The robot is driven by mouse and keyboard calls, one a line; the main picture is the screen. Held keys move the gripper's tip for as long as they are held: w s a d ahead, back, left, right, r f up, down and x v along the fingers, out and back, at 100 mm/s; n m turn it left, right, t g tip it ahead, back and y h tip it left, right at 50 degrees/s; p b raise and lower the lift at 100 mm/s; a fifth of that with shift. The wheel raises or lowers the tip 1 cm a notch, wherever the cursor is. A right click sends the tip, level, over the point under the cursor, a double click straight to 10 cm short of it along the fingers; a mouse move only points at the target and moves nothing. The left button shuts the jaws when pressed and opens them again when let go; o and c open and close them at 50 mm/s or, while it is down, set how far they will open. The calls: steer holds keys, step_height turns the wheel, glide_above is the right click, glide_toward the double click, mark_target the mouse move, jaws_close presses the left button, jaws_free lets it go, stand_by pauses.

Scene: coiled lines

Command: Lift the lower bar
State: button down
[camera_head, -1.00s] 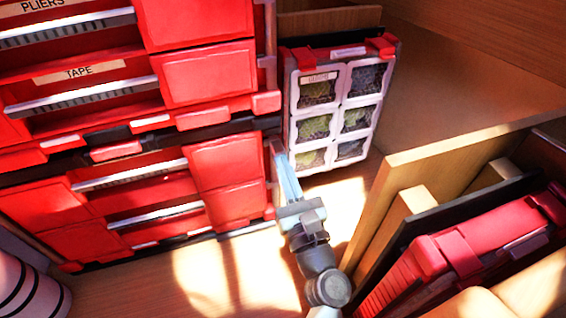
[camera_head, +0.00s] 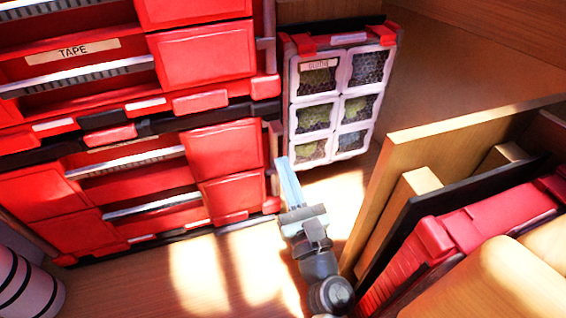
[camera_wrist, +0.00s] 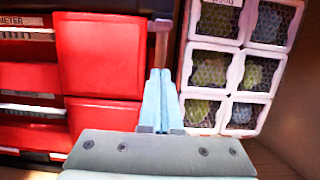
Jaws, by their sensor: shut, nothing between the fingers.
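Several silver bars cross the red drawer unit at left in the head view. The lowest one there (camera_head: 152,209) runs across its bottom section, and another (camera_head: 125,160) lies above it. I cannot tell which is the lower bar meant. My gripper (camera_head: 283,165) has pale blue fingers, shut and empty, just right of the unit's lower right edge. In the wrist view my gripper (camera_wrist: 160,75) points at the gap between a red drawer front (camera_wrist: 101,55) and the white-framed case. An upright reddish bar (camera_wrist: 162,42) stands just beyond the fingertips.
The case with white-framed mesh windows (camera_head: 333,95) stands right of my gripper. A wooden panel (camera_head: 440,125) and a red case (camera_head: 465,235) lean at the right. A white striped cylinder (camera_head: 25,285) is at lower left. Wooden floor between is clear.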

steer(key=v, duration=0.8)
steer(key=shift+r, duration=0.15)
steer(key=shift+s, duration=0.1)
